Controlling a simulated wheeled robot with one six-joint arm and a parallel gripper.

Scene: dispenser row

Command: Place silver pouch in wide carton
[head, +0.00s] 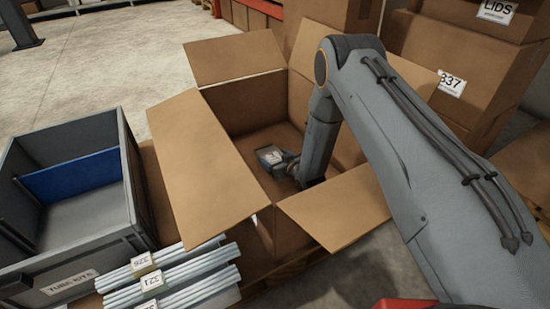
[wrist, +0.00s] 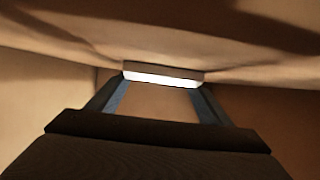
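The wide carton (head: 200,150) stands open with its flaps folded outward. My arm reaches down into it, and my gripper (head: 285,162) is low inside, above the carton floor. In the wrist view, my gripper (wrist: 162,84) has a pale, flat-edged thing spanning the gap between its fingertips, touching both. I take it for the silver pouch (wrist: 162,77); only its bright near edge and a dull upper strip show. In the head view a small grey shape with a pale patch shows at the gripper's end. Whether the pouch touches the carton floor is hidden.
A grey tote (head: 125,170) with a blue divider (head: 75,175) stands left of the carton. Bundles of labelled pale tubes (head: 175,275) lie in front of it. Stacked brown boxes (head: 460,60) stand behind on the right. Open concrete floor (head: 95,60) lies at the back left.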

